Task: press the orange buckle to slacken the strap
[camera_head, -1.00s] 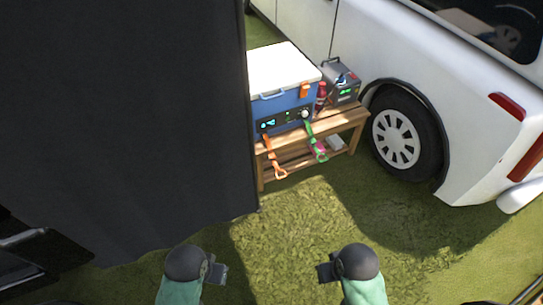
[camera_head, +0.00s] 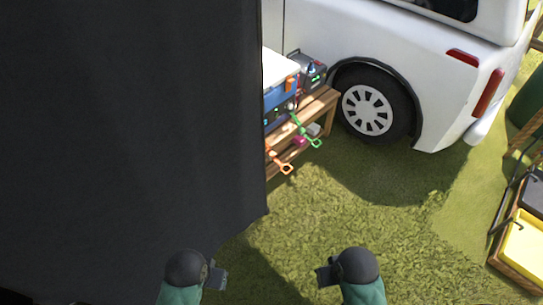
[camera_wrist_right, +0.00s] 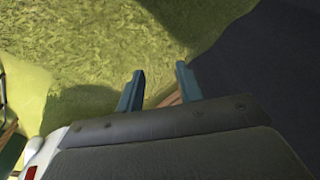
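An orange strap (camera_head: 279,161) with a buckle or hook end hangs at the front of a wooden bench (camera_head: 318,106), just right of a dark panel's edge. A green strap (camera_head: 304,130) hangs to its right. Both hang below a blue cooler with a white lid (camera_head: 279,68), whose left part is hidden by the panel. My left gripper (camera_head: 221,275) and my right gripper (camera_head: 322,273) are low in the head view, well short of the bench. In the right wrist view my right gripper (camera_wrist_right: 160,88) has its fingers apart with nothing between them. The left fingers are too small to judge.
A large dark panel (camera_head: 130,120) fills the left side. A white vehicle (camera_head: 430,60) with a wheel (camera_head: 368,110) stands behind right. A crate with a yellow item (camera_head: 524,247) is at the right edge. Open grass (camera_head: 350,215) lies between me and the bench.

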